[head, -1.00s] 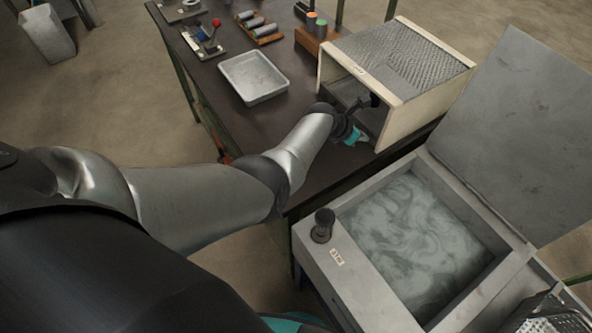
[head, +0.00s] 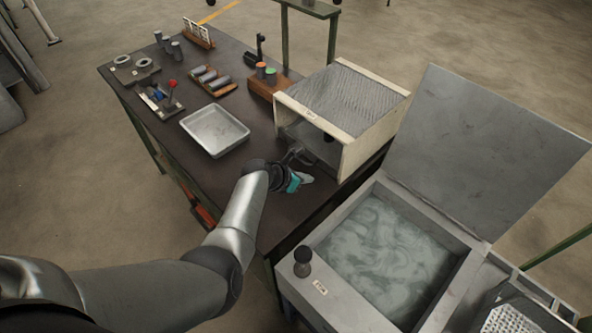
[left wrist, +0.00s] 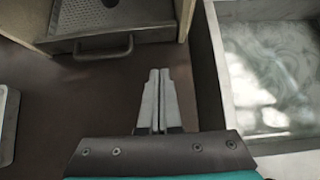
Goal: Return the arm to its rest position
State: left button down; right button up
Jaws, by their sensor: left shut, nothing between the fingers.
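My left gripper (head: 304,179) is in front of the box-shaped furnace (head: 347,148) with cream side walls and a mesh top, over the dark table. In the left wrist view its two grey fingers (left wrist: 159,88) are together with nothing between them. A grey handle (left wrist: 104,47) on the furnace's perforated drawer shows beyond the fingertips, apart from them. My left arm reaches in from the lower left. My right gripper is not in view.
A tank of cloudy liquid (head: 381,247) with a raised lid (head: 484,155) stands right of the table. A metal tray (head: 215,131) lies on the table (head: 165,128), with grey cylinders (head: 210,79) on a rack behind it. A black knob (head: 302,262) stands on the tank's rim.

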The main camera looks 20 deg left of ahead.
pick_arm(q)
jog(key=p+v, duration=0.1)
jog(key=v, duration=0.3)
jog(key=shift+s+a+r+p, duration=0.1)
jog(key=shift+s+a+p, duration=0.1)
jog(key=shift+p, duration=0.2)
